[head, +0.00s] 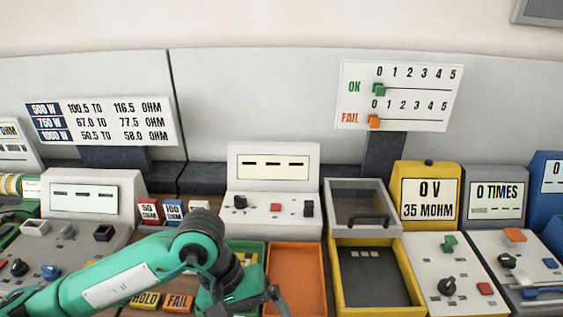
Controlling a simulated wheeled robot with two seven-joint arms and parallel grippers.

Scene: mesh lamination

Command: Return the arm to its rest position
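My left arm comes in from the lower left, green with dark joints, and bends down at its elbow near the picture's middle. My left gripper (266,301) is at the bottom edge, over the area between a green tray (250,249) and an orange tray (297,256). The gripper is dark and partly cut off by the frame, so its opening and anything between its fingers cannot be made out. My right gripper is not in view.
A white meter (273,191) with dashes on its display stands behind the trays. A yellow tester (385,250) with a raised lid stands to the right. A grey knobbed panel (447,262) is beside it.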

